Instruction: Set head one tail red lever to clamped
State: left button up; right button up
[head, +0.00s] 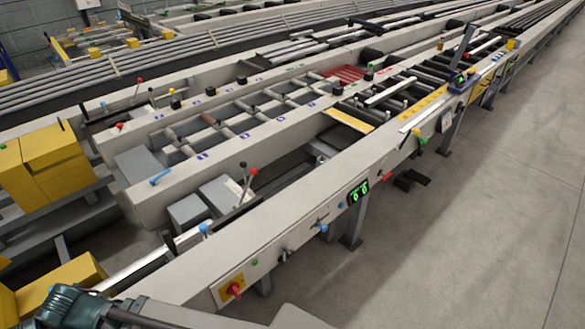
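A lever with a red ball knob (253,172) stands beside a black-knobbed lever (243,165) in the trough behind the front rail. Its rod leans to the right. Another red-knobbed lever (140,80) stands farther back on the left, and a small red knob (119,125) sits low near it. I see no readable label telling which is head one tail, and I cannot tell whether any lever is clamped. Neither gripper shows clearly.
The long pale front rail (330,200) crosses diagonally, with a green digital display (358,191) and a red rotary switch on a yellow plate (235,289). Yellow boxes (42,165) stand left. The concrete floor (470,230) at right is clear.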

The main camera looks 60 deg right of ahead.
aim_at(254, 171)
jog(key=z, duration=1.75)
jog(key=i+l, duration=0.1)
jog(key=i, duration=0.65)
jog(key=l, duration=0.05)
